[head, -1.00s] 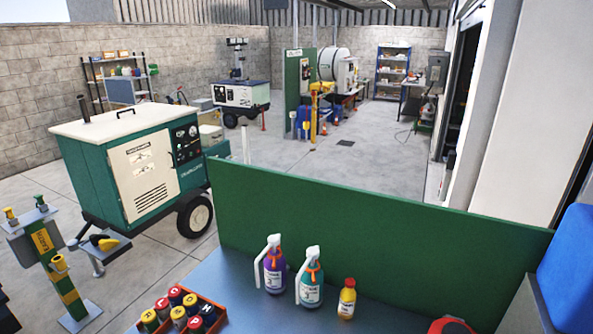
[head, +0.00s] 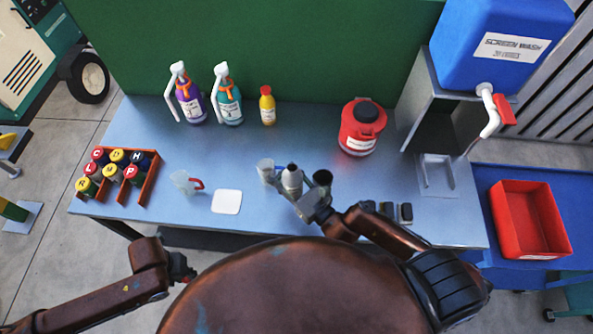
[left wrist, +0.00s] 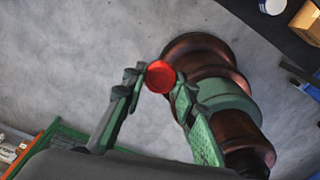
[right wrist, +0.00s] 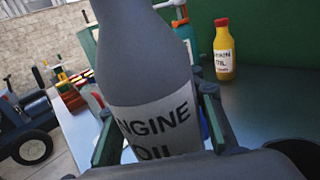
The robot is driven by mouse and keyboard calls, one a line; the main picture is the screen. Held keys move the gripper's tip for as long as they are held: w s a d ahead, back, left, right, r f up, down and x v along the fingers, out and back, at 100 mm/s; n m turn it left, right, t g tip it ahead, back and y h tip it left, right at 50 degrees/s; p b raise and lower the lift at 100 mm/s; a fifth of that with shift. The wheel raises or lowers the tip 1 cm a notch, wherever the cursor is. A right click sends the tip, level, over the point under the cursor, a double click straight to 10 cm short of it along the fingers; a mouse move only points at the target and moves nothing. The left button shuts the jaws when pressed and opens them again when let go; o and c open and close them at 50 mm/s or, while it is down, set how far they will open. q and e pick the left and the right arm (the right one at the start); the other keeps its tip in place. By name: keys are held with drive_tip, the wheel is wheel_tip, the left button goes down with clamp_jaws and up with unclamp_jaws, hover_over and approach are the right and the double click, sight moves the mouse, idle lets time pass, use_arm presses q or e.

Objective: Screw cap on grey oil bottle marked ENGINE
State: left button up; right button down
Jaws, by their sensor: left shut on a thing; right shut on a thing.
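My left gripper (head: 186,275) is low at the left, in front of the bench edge. In the left wrist view its fingertips (left wrist: 158,82) are shut on a round red cap (left wrist: 160,76), well apart from the bottle.
An orange tray (head: 152,184) of lettered round-topped containers stands at the bench's left. Behind stand spray bottles (head: 228,100), a yellow bottle (head: 267,106) and a red can (head: 361,130).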

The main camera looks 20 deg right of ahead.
drive_tip(key=w+a+n+g+y, duration=0.3)
drive_tip(key=a+y, duration=0.2)
drive_tip(key=a, duration=0.2)
drive_tip(key=shift+a+r+n, duration=0.15)
drive_tip(key=shift+r+n, duration=0.1)
drive_tip(key=shift+n, duration=0.15)
use_arm(q)
drive_tip(key=w+d+r, duration=1.5)
drive_tip(key=w+d, duration=0.1)
drive_tip(key=w, duration=0.2)
drive_tip(key=s+d+r+m, duration=0.1)
drive_tip(key=s+d+r, duration=0.1)
drive_tip(key=d+r, duration=0.7)
drive_tip(key=s+d+r+m, duration=0.1)
drive_tip(key=d+r, duration=0.8)
drive_tip(key=r, duration=0.4)
drive_tip(key=shift+s+d+r, duration=0.2)
drive_tip(key=shift+s+r, duration=0.05)
drive_tip(key=shift+s, duration=0.1)
drive_tip(key=shift+f, duration=0.1)
